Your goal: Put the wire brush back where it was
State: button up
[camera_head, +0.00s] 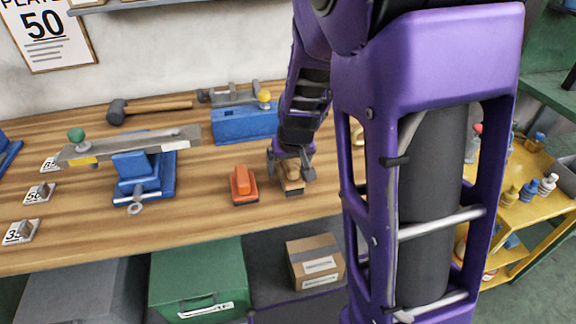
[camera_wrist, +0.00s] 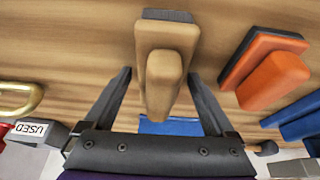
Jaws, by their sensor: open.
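The wire brush appears to be the tan wooden block with dark grey bristles (camera_head: 292,181), on the wooden workbench (camera_head: 90,235) near its front edge. In the wrist view the brush (camera_wrist: 165,60) lies between the fingers, with its bristle end pointing to the top of the picture. My gripper (camera_head: 290,168) is open and reaches down around the brush. In the wrist view my gripper (camera_wrist: 160,75) has one finger on each side of it, with visible gaps, so the fingers look apart from the brush.
An orange block with a dark base (camera_head: 243,186) sits close left of the brush. A blue vice-like tool (camera_head: 240,124) stands behind. A balance-like fixture (camera_head: 145,165), a mallet (camera_head: 150,108) and small numbered plates (camera_head: 40,192) are farther left. A box (camera_head: 316,262) is below the bench.

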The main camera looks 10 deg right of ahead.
jog(key=shift+r+p, duration=0.3)
jog(key=p+v, duration=0.5)
jog(key=v, duration=0.6)
jog(key=shift+s+r, duration=0.15)
jog(key=shift+r, duration=0.2)
